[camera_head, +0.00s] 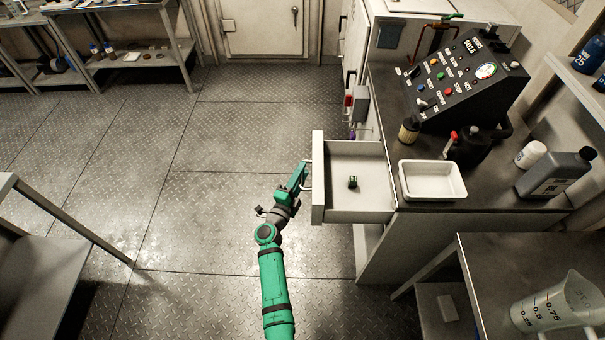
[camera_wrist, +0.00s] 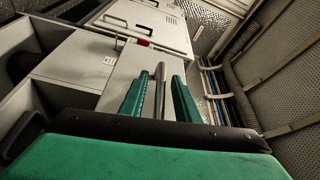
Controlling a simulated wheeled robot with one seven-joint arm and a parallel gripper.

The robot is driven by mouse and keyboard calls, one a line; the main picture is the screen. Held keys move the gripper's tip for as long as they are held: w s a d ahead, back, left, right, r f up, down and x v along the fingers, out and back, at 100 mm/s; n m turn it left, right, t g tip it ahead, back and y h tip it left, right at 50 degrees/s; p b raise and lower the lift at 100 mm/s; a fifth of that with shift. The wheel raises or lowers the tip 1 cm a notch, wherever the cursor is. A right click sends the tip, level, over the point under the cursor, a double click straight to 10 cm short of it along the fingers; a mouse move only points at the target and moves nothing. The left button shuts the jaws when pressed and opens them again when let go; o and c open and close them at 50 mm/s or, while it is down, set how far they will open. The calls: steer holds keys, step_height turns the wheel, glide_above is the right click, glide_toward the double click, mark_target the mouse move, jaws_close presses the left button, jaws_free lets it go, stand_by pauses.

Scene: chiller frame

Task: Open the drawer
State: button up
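The drawer (camera_head: 365,210) is pulled well out to the left from under the counter. A small dark green item (camera_head: 352,182) lies inside it. The drawer's white front panel (camera_head: 318,190) faces left and carries a metal bar handle (camera_head: 307,176). My gripper (camera_head: 301,172) is at this handle, on the outer side of the front. In the wrist view, the handle (camera_wrist: 160,92) runs between my two green fingers (camera_wrist: 160,98). Gaps show on both sides of the bar, so the fingers look open around it. Contact is not clear.
A white tray (camera_head: 432,181), a black control panel (camera_head: 466,75) and bottles stand on the counter (camera_head: 520,222). A side table (camera_head: 490,285) with a measuring jug (camera_head: 555,305) is at lower right. Open floor (camera_head: 215,190) lies left of the drawer.

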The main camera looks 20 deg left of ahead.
steer(key=s, duration=1)
steer(key=shift+s+f, duration=0.35)
steer(key=shift+s, duration=0.05)
steer(key=shift+a, duration=0.15)
